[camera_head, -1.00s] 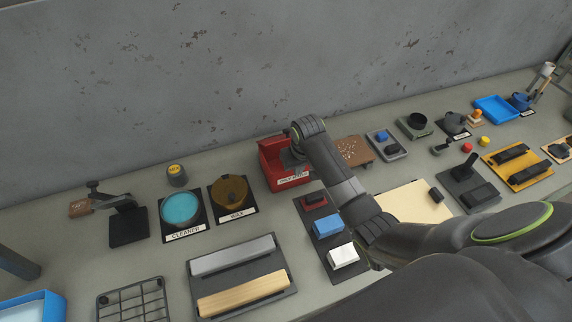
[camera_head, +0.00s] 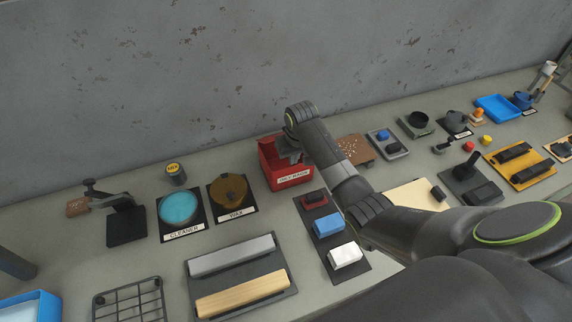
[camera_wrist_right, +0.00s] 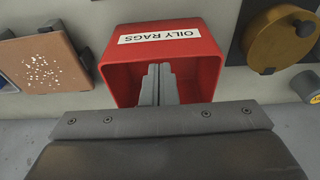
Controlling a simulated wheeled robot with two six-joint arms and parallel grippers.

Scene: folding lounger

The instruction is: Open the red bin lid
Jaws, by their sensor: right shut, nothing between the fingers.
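The red bin (camera_head: 290,178) stands toward the back of the table, its white OILY RAGS label facing the front. In the right wrist view the red bin (camera_wrist_right: 195,47) shows an open mouth with a dark red inside. My right gripper (camera_head: 291,157) is over the bin's mouth, partly hidden behind my wrist. Its fingers (camera_wrist_right: 160,70) are together and empty, in line with the opening. I cannot tell whether they touch the bin. My left gripper is not in view.
The wax tin (camera_head: 232,192) and cleaner tin (camera_head: 179,208) stand left of the bin. A brown speckled board (camera_head: 355,149) is to its right. A tray with coloured blocks (camera_head: 328,226) lies in front. The grey wall (camera_head: 200,70) is close behind.

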